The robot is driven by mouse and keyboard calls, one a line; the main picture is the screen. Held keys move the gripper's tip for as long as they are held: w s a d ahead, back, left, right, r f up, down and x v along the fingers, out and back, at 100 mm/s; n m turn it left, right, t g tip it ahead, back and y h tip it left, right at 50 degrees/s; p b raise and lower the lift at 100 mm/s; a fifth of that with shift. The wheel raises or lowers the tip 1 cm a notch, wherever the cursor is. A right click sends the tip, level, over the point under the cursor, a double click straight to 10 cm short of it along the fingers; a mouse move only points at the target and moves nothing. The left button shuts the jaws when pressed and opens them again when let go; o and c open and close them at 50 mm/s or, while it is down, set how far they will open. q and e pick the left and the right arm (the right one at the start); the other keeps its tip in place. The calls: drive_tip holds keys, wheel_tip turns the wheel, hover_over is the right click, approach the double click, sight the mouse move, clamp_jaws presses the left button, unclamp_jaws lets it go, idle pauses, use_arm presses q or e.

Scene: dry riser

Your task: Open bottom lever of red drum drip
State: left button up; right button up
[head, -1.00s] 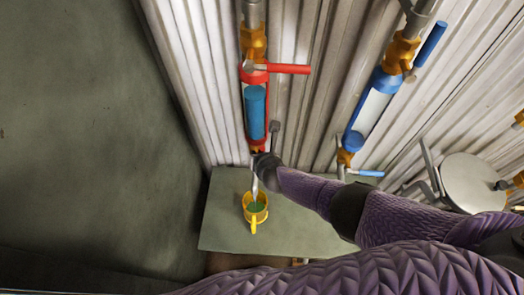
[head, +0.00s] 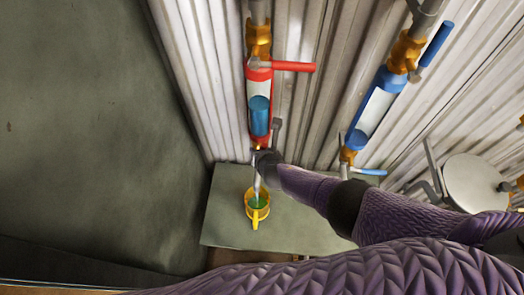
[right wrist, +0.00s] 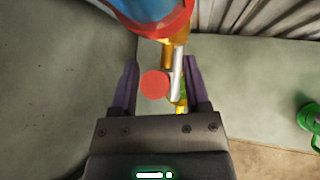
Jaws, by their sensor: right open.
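The red drum drip (head: 250,85) hangs on the corrugated wall, with blue liquid in its lower part. A red upper lever (head: 292,66) points right from its top. My right gripper (head: 262,168) is at its lower end and partly hides the bottom valve. In the right wrist view the gripper (right wrist: 155,95) is open, its fingers apart on either side of a round red lever end (right wrist: 155,84). My left gripper is out of view.
A blue drum drip (head: 374,108) with blue levers hangs to the right. A round grey disc (head: 475,182) is farther right. The mug stands on a grey-green slab (head: 310,228). A green object (right wrist: 312,125) lies right in the right wrist view.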

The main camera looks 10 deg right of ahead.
drive_tip(key=p+v, duration=0.8)
drive_tip(key=v, duration=0.2)
